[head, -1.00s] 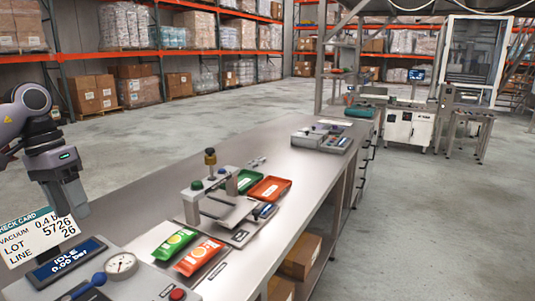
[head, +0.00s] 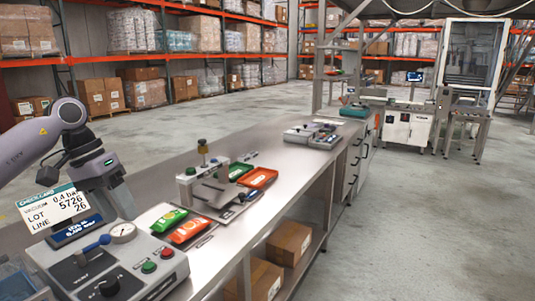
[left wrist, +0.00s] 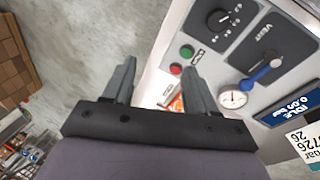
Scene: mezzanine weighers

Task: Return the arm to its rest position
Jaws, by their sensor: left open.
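My left arm comes in from the left in the head view, with its wrist behind the check card (head: 52,207). In the left wrist view my left gripper (left wrist: 158,85) is open, its two grey fingers apart with nothing between them. It is over the edge of the grey control box (head: 110,265), which also shows in the left wrist view (left wrist: 205,62) with its knobs, gauge and buttons. In the head view the fingertips are hidden. My right gripper is in neither view.
The steel bench (head: 285,185) runs away to the right. Cardboard boxes (head: 289,243) sit on the shelf below. The floor on the right is clear.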

